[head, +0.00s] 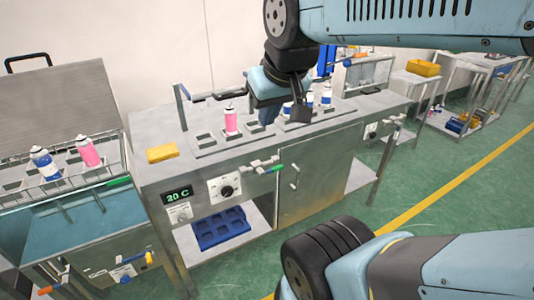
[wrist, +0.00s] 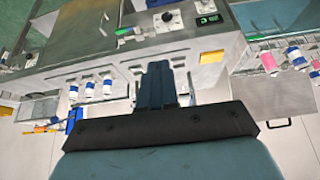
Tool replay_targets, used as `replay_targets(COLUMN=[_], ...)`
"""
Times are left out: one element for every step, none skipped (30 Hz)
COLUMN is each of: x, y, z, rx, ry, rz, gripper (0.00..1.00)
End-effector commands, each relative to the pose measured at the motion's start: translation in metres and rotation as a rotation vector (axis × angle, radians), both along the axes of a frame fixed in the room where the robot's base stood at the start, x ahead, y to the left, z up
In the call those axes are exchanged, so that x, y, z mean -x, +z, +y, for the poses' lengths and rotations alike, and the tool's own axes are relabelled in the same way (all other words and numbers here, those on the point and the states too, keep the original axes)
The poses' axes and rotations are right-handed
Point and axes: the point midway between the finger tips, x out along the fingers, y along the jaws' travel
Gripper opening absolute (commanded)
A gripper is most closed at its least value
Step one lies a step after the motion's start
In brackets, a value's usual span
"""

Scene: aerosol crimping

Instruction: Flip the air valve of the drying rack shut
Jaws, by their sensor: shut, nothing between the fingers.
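My gripper (head: 298,112) is over the back right of the steel bench, close to the blue-and-white cans (head: 326,95). Its dark fingers (wrist: 157,72) are together and empty in the wrist view. A valve with a green lever (head: 273,169) sits on the bench front, well apart from my gripper; it also shows in the wrist view (wrist: 123,31). I cannot tell for sure which lever is the drying rack's air valve.
The steel bench (head: 165,130) carries a pink can (head: 231,120), a yellow block (head: 161,153) and a 20 C display (head: 177,194). A blue tray (head: 220,228) lies on its lower shelf. A tank (head: 75,235) with cans stands left.

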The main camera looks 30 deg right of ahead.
Motion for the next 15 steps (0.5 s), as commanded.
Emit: replay_targets(x=[-0.001, -0.002, -0.005, -0.008, -0.012, -0.018, -0.023, -0.029, -0.038, -0.045, -0.052, -0.062, -0.069, -0.076, -0.085], y=[0.000, 0.000, 0.000, 0.000, 0.000, -0.001, -0.002, -0.002, -0.004, -0.005, -0.007, -0.009, -0.011, -0.013, -0.016], z=[0.000, -0.001, -0.002, -0.002, -0.003, 0.000, 0.005, 0.005, 0.003, 0.000, -0.003, -0.007, -0.009, -0.013, -0.017], rx=[0.001, 0.001, 0.003, 0.005, 0.007, 0.010, 0.012, 0.016, 0.019, 0.023, 0.025, 0.030, 0.033, 0.036, 0.039], ry=[0.000, 0.000, -0.001, -0.001, -0.002, -0.003, -0.004, -0.005, -0.005, -0.004, -0.006, -0.005, -0.004, -0.005, -0.004], rz=[0.002, 0.004, 0.009, 0.014, 0.020, 0.030, 0.040, 0.050, 0.063, 0.075, 0.087, 0.101, 0.113, 0.125, 0.140], gripper=[0.00, 0.00, 0.00, 0.00, 0.00, 0.00, 0.00, 0.00, 0.00, 0.00, 0.00, 0.00, 0.00, 0.00, 0.00])
